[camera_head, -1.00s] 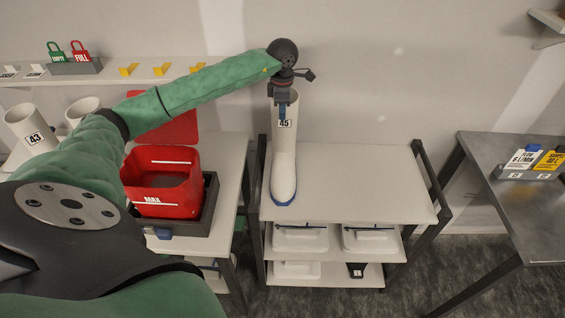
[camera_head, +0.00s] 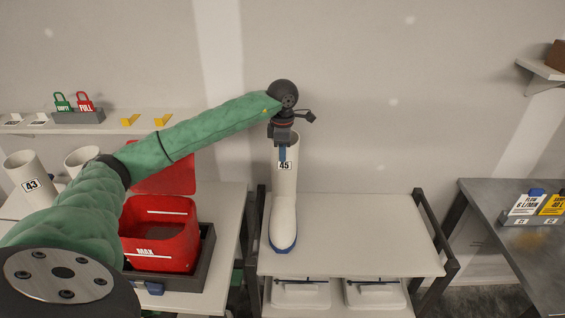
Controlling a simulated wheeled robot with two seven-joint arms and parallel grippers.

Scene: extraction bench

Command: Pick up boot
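A tall white boot (camera_head: 284,205) with a blue sole and a "45" label stands upright on the left part of the white cart top (camera_head: 350,232). My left gripper (camera_head: 283,150) reaches in from the left and points down at the boot's open top. A blue fingertip shows in front of the shaft, just above the label. The rest of the fingers is hidden, so I cannot tell whether they are closed on the rim. My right gripper is not in view.
A red bin (camera_head: 160,238) marked "MAX" stands in a dark tray on the left table. Behind my arm are white boots, one labelled "43" (camera_head: 30,180). A metal table (camera_head: 520,240) with tags (camera_head: 535,208) is at right. The cart's right part is clear.

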